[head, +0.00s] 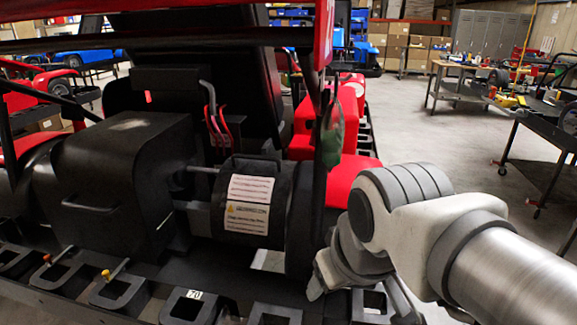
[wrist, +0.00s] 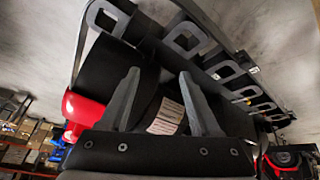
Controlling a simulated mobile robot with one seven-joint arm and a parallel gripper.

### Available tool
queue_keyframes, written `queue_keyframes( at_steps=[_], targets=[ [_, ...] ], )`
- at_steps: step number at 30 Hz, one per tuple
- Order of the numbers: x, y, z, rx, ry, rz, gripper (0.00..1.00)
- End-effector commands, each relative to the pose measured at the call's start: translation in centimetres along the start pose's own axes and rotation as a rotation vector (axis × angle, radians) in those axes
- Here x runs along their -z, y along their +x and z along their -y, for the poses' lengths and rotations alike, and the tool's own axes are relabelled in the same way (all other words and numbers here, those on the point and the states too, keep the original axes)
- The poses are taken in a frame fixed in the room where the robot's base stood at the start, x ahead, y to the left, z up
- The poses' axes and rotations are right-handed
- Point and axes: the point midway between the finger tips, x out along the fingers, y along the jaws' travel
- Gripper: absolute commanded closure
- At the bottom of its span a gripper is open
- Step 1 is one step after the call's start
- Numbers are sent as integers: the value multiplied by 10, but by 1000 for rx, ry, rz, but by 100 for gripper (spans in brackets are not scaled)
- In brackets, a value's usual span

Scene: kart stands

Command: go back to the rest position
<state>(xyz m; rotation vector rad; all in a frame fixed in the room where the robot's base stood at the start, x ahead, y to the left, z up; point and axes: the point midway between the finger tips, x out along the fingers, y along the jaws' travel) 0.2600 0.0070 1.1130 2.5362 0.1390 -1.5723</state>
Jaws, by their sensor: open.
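My gripper (head: 357,293) hangs at the lower right of the middle in the head view, pointing down beside the kart's (head: 120,170) frame. In the wrist view its two grey fingers (wrist: 158,78) stand apart, with nothing between them. Beyond the fingertips lies a black cylinder (head: 272,205) with a white label; the label (wrist: 165,117) also shows between the fingers in the wrist view. My arm comes in from the right edge of the head view. Whether the fingers touch the kart, I cannot tell.
A black rail with several square openings (head: 190,304) runs along the kart's near edge. A red body part (head: 350,180) sits behind my gripper. To the right are open concrete floor (head: 420,130), a workbench (head: 462,85) and a dark cart (head: 545,130) with tools.

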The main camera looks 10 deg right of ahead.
Motion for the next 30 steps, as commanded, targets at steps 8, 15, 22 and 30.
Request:
queue_keyframes(
  at_steps=[8,15,22,30],
  targets=[
    [-15,-4,-5,-1,186,-32,36],
    [-14,-5,-5,-1,183,-31,36],
    [-1,-32,-7,-1,181,-31,36],
    [11,-56,-9,-1,180,-31,36]
  ],
)
